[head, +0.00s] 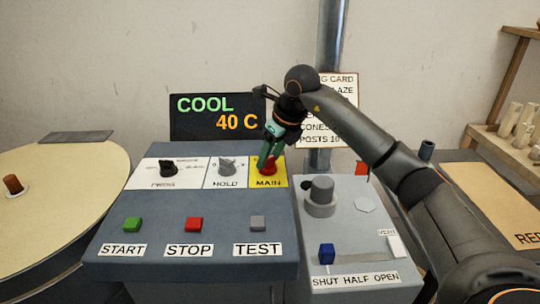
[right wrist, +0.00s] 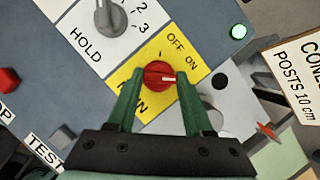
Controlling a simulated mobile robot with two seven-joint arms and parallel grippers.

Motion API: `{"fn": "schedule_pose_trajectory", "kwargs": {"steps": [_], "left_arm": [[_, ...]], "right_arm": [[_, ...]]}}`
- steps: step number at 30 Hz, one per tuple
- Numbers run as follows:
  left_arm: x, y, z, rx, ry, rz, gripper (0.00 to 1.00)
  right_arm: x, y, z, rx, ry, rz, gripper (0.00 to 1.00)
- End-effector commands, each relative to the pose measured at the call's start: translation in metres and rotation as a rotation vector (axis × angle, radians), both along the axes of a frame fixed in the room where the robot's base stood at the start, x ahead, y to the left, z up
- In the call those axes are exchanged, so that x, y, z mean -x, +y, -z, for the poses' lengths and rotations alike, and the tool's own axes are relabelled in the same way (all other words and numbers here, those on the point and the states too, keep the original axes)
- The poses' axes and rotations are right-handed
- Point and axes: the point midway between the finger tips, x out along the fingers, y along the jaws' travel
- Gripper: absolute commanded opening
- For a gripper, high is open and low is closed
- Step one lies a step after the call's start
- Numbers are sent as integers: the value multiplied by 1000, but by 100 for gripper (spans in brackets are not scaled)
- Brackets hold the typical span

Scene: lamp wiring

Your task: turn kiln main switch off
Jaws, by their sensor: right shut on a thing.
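The kiln main switch is a red rotary knob (head: 268,170) on a yellow plate marked MAIN (head: 280,180), at the right of the console's upper panel. In the right wrist view the red knob (right wrist: 158,70) has a white pointer mark aimed right, nearer the ON side than OFF. OFF and ON are printed above and to its right. My right gripper (head: 267,160) reaches down over the knob, its green fingers closed on either side of it. The fingers hide parts of the plate and of the word MAIN. My left gripper is not in view.
The HOLD knob (head: 227,166) and PROG knob (head: 168,167) sit left of the switch. START (head: 133,224), STOP (head: 194,224) and TEST (head: 258,223) buttons are below. A display (head: 217,117) reads COOL 40 C. A grey valve knob (head: 320,194) stands close right.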

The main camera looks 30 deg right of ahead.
Motion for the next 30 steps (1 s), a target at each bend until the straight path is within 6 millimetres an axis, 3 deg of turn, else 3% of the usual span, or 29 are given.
{"fn": "schedule_pose_trajectory", "kwargs": {"steps": [2,12,23,30], "left_arm": [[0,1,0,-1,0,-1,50],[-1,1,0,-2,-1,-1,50],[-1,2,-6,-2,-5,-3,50],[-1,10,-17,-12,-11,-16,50]], "right_arm": [[0,0,0,0,0,0,37],[0,0,0,-1,-1,0,0],[0,0,-2,-2,0,-45,0],[-1,-2,-4,-3,1,-189,0]]}}
